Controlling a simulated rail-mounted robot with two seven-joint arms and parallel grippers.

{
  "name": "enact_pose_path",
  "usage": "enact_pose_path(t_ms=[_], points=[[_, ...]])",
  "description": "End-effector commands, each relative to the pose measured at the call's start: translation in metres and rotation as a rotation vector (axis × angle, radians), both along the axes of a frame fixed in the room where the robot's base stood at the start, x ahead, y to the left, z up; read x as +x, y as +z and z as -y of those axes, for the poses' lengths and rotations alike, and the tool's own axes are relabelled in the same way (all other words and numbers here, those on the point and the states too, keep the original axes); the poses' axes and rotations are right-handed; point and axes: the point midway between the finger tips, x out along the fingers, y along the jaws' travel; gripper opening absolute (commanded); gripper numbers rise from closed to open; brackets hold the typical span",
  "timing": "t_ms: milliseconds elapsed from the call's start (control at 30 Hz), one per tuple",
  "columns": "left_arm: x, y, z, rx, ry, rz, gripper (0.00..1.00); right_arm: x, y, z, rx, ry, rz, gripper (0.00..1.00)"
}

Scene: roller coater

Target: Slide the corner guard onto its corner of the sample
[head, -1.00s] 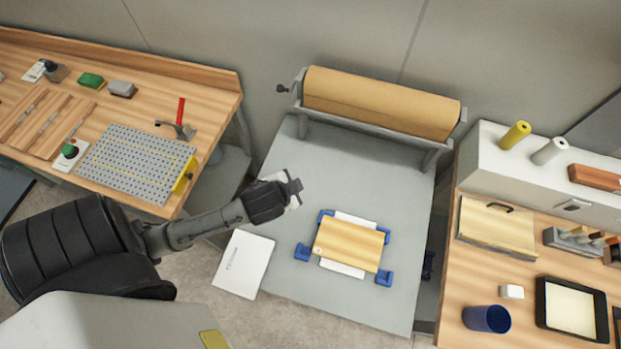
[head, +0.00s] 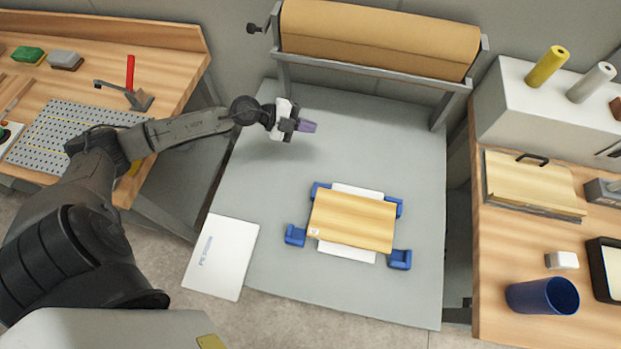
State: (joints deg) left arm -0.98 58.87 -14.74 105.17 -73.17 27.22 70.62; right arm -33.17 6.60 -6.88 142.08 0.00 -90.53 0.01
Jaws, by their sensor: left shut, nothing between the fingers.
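The sample, a light wooden board (head: 350,222), lies on white strips (head: 345,252) on the grey table. Blue corner guards show around it: far left (head: 319,188), far right (head: 399,206), near left (head: 295,235) and near right (head: 400,259). The near-left guard looks slightly apart from the board's corner; how the others seat is hard to tell. My left gripper (head: 307,126), with purplish fingertips, is shut and empty. It is above the table, beyond the board and up-left of it, touching no guard. My right gripper is out of view.
A large tan roller (head: 375,40) stands at the table's back. A white booklet (head: 221,257) lies at the front left. A right bench holds a blue cup (head: 542,296) and a white block (head: 562,260). The table between gripper and board is clear.

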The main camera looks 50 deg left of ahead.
Motion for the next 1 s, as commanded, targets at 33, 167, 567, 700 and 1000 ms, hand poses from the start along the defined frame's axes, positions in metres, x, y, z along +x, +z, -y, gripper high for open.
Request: enact_pose_path(t_ms=[33, 167, 567, 700, 1000], points=[[-0.009, -0.016, -0.004, 0.019, -0.033, -0.102, 0.00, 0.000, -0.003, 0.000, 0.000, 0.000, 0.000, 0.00], [-0.037, -0.048, -0.014, 0.053, -0.076, -0.391, 0.00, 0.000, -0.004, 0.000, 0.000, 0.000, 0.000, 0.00], [-0.087, -0.083, -0.034, 0.110, -0.020, -0.874, 0.00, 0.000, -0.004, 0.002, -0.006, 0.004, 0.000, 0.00], [-0.086, -0.084, -0.023, 0.112, -0.016, -0.892, 0.00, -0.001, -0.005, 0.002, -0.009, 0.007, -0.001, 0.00], [-0.076, -0.084, 0.031, 0.110, -0.020, -0.888, 0.00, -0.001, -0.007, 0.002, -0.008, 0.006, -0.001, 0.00]])
